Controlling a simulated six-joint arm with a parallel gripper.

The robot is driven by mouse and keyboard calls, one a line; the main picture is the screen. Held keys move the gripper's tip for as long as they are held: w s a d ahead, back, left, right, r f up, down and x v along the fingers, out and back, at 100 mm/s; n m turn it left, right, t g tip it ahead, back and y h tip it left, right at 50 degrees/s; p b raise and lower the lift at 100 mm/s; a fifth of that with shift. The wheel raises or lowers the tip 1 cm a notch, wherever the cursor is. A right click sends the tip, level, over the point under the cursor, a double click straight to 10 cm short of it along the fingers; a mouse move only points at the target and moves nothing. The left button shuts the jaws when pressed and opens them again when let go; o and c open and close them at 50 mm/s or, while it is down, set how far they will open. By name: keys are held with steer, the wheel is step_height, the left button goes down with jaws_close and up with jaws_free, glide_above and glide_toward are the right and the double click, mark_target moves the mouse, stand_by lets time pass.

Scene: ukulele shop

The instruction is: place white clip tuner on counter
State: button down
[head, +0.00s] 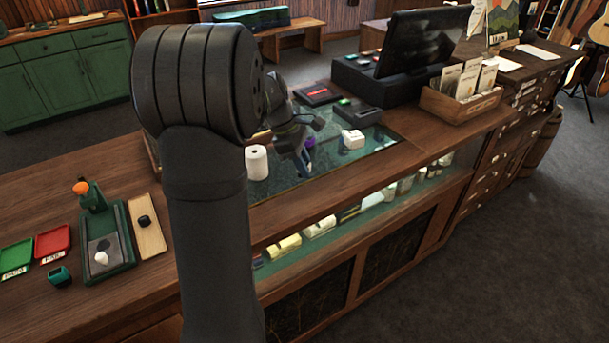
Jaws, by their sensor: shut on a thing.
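A small white piece that looks like the white clip tuner (101,258) sits at the near end of the green tray on the wooden counter (40,314), at left. My gripper (306,172) is far to its right, pointing down over the glass-topped part of the counter (345,168). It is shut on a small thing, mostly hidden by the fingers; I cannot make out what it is. A purple patch (310,142) shows beside the fingers; I cannot tell whether it is held.
A white roll (257,162) and a white block (352,139) stand close to my gripper. A black register (420,45) and card box (460,105) are at back right. The green tray (120,262), wooden strip (148,240), and red (52,241) and green (16,256) trays are at left.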

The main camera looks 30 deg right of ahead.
steer(key=shift+f, duration=1.95)
steer(key=shift+f, duration=0.15)
steer(key=c, duration=1.3)
jaws_free()
steer(key=v, duration=1.2)
